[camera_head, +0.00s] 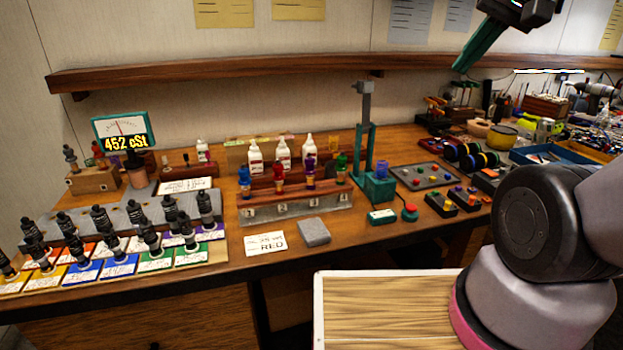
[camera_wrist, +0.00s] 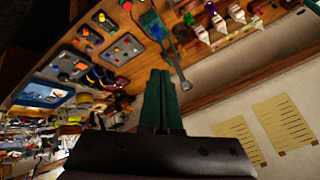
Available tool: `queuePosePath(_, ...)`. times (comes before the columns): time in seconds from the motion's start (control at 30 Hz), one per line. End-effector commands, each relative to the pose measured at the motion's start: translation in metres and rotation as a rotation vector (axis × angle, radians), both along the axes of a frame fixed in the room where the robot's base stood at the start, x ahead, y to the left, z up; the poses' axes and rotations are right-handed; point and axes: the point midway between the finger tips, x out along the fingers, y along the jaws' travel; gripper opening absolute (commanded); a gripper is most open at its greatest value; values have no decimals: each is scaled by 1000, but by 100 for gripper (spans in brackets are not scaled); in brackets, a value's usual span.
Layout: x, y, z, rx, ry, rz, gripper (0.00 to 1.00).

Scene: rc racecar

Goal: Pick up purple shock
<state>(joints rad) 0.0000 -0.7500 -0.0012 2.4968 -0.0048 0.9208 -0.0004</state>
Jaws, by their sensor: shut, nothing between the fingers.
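The purple shock (camera_head: 309,174) stands upright in a wooden rack (camera_head: 290,215) with numbered places on the bench. A blue shock (camera_head: 244,178) and a red shock (camera_head: 279,178) stand to its left, and a green shock (camera_head: 341,165) to its right. In the wrist view, a small purple shape (camera_wrist: 210,8) at the top edge appears to be the same shock. My gripper (camera_head: 461,67) is high at the upper right, well apart from the rack. Its teal fingers (camera_wrist: 160,75) are together and empty in the wrist view.
White bottles (camera_head: 283,152) stand behind the rack. A teal stand with a tall post (camera_head: 364,130) rises just right of it. A wooden shelf (camera_head: 220,75) runs along the wall above. A grey block (camera_head: 314,232) and a card reading RED (camera_head: 265,243) lie in front.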

Motion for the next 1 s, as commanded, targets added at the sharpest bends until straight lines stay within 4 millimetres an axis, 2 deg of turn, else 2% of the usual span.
queuePosePath(0.27, 0, 0, 0, 0, 0, 0, 0)
queuePosePath(0.37, 1, 1, 0, -6, 2, 5, 34)
queuePosePath(0.4, 4, 2, -1, -16, 5, 14, 50)
queuePosePath(0.47, 12, 5, -4, -45, 15, 42, 73)
queuePosePath(0.5, 19, 9, -8, -72, 25, 71, 76)
queuePosePath(0.67, 61, 34, -32, -216, 79, 271, 76)
queuePosePath(0.8, 98, 64, -65, -319, 123, 497, 76)
queuePosePath(1.0, 139, 115, -120, -380, 147, 836, 76)
